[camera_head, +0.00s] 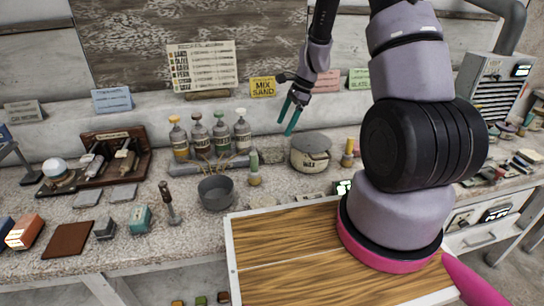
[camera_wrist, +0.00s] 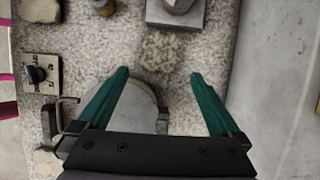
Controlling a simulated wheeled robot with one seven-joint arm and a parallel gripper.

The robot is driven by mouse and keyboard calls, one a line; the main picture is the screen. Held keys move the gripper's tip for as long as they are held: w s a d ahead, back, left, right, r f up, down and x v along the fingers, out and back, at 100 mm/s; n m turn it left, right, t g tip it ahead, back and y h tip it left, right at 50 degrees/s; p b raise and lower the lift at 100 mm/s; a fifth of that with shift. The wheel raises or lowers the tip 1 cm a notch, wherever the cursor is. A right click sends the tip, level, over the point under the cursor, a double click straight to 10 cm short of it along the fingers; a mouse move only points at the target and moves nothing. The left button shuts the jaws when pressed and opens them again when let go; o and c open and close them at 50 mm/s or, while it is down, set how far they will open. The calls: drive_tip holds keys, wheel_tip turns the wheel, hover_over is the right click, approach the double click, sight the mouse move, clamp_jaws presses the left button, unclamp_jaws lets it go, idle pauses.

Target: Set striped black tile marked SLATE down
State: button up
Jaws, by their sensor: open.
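My gripper (camera_head: 289,118) hangs in the air above the back of the speckled counter, over the area near a round lidded tin (camera_head: 311,155). In the wrist view my gripper (camera_wrist: 159,75) has its two green fingers spread wide, with nothing held between them. A round pale lid (camera_wrist: 132,108) lies below the fingers, partly hidden by the gripper body. I cannot make out a striped black tile marked SLATE in either view. A green sign (camera_head: 430,86) on the back wall seems to carry the word SLATE.
Several bottles (camera_head: 200,137) stand behind a grey bowl (camera_head: 215,192). Small blocks, a brown tile (camera_head: 68,239) and a wooden rack (camera_head: 115,160) occupy the left counter. A wooden board (camera_head: 290,262) is bare in front. My arm hides part of the right counter.

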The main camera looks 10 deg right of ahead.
sight(272, 153)
drive_tip(key=x, duration=1.1)
drive_tip(key=shift+w+f, duration=0.15)
drive_tip(key=shift+f, duration=0.1)
clamp_jaws()
drive_tip(key=shift+r, duration=0.15)
